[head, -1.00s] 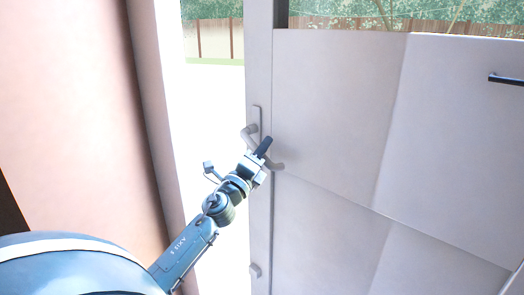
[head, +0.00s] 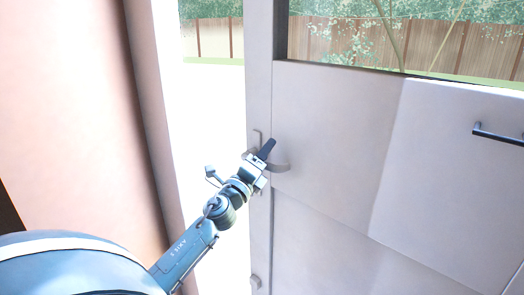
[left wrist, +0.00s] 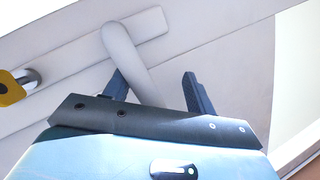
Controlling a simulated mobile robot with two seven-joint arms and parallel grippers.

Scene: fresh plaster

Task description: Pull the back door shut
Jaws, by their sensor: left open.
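The back door (head: 330,120) is a pale grey panelled door with a window at its top. It stands open, with a bright gap (head: 215,120) between its left edge and the wall. A curved grey lever handle (head: 280,168) sits near that edge. My left gripper (head: 265,153) is at the handle with its jaws open. In the left wrist view the lever (left wrist: 122,45) runs down between the two spread fingers of the gripper (left wrist: 158,88); contact cannot be made out. My right gripper is in neither view.
A dark bar handle (head: 497,134) is fixed on the door's right part. A pinkish wall (head: 75,110) stands left of the gap. A wooden fence (head: 215,38) and greenery show outside. A yellow piece with a grey cylinder (left wrist: 12,88) shows in the left wrist view.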

